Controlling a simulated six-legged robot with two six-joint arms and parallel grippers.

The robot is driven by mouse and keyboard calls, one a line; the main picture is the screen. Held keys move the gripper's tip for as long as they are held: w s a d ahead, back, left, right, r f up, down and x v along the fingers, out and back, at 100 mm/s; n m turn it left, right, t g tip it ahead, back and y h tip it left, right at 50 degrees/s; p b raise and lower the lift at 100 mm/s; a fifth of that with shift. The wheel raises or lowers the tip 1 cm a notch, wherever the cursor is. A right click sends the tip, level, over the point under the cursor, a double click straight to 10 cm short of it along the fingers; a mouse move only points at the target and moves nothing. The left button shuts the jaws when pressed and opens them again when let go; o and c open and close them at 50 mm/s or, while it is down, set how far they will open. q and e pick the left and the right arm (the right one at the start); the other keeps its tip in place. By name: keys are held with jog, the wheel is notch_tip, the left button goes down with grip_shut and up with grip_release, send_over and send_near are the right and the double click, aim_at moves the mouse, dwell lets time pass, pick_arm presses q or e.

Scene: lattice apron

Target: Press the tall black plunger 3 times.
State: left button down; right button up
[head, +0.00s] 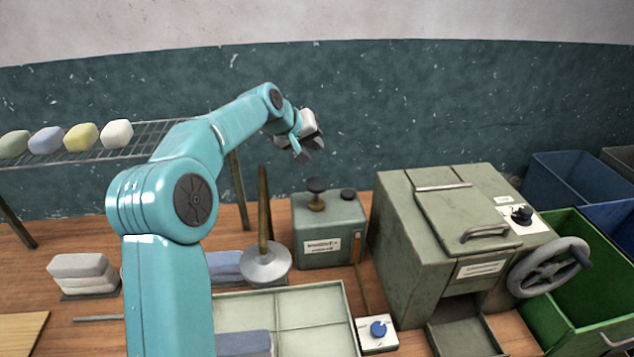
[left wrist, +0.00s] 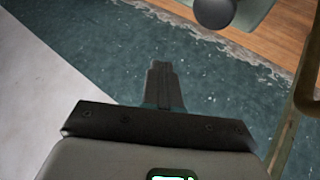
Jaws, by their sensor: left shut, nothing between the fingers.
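The tall black plunger (head: 316,186) has a round black cap on a brass stem. It stands up from the top of a grey-green box (head: 331,230) with a label on its front. A lower black knob (head: 348,194) sits on the same box, to its right. My left gripper (head: 304,157) is shut and empty, above the plunger in the head view and apart from it. In the left wrist view, the shut fingers (left wrist: 161,68) point at the teal wall, and a dark round cap (left wrist: 214,12), likely the plunger's, shows at the top edge. My right gripper is not in view.
A large green machine (head: 410,235) with a handwheel (head: 548,267) stands to the right. A funnel-like metal piece (head: 265,262) with an upright rod stands left of the box. A divided tray (head: 347,312) lies in front. A wire rack (head: 60,157) holds several coloured blocks.

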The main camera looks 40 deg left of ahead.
pick_arm(q)
jog(key=b, duration=0.4)
send_over(314, 184)
notch_tip(314, 184, down, 7)
jog(key=shift+f, duration=0.2)
jog(key=shift+s+f+b, duration=0.1)
jog(key=shift+f+b, duration=0.3)
jog(key=shift+b, duration=0.2)
dwell(1.2)
jog(key=shift+f+b, duration=0.4)
jog(key=shift+f, duration=0.05)
